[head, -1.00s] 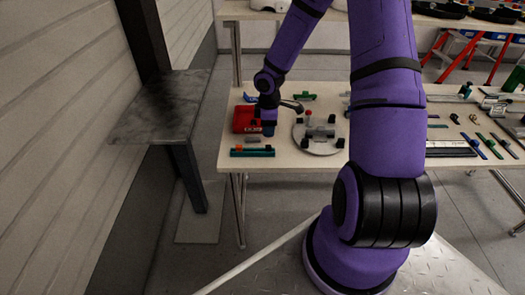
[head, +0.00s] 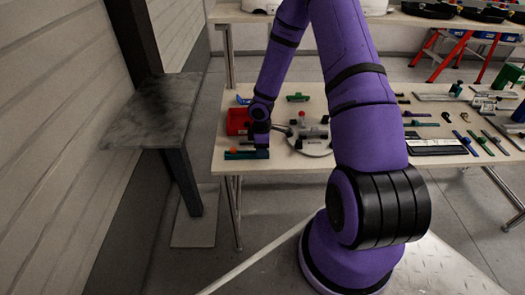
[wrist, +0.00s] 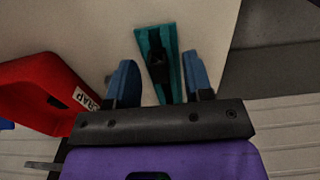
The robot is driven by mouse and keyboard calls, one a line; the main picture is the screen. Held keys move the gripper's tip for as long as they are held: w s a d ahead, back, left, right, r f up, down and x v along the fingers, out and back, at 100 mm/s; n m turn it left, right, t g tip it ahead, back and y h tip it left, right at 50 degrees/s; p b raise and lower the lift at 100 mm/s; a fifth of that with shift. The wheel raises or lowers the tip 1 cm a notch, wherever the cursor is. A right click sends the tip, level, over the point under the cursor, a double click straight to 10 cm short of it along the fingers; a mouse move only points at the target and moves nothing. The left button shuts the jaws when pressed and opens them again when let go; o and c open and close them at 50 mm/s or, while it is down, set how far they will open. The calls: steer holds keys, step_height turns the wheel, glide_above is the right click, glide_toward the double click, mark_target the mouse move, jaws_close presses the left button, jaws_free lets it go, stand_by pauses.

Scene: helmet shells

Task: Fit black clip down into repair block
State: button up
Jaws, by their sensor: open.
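A long teal block (head: 240,156) lies near the table's front left corner, with a small orange piece on its left part. In the wrist view the teal block (wrist: 172,38) points away from me, between my fingers. A small black clip (wrist: 158,72) stands on it; I cannot tell how deep it sits. My gripper (wrist: 159,64) has two blue fingers, open, one on each side of the clip with gaps. In the head view my gripper (head: 262,150) is low over the right end of the block and hides it. I cannot tell which piece is the repair block.
A red scrap bin (head: 238,121) stands just behind my gripper; its wall (wrist: 35,85) is close to the left finger in the wrist view. A round grey plate (head: 318,149) with black blocks and a red-topped post is to the right. A dark side shelf (head: 155,110) is left.

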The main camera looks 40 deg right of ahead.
jaws_close()
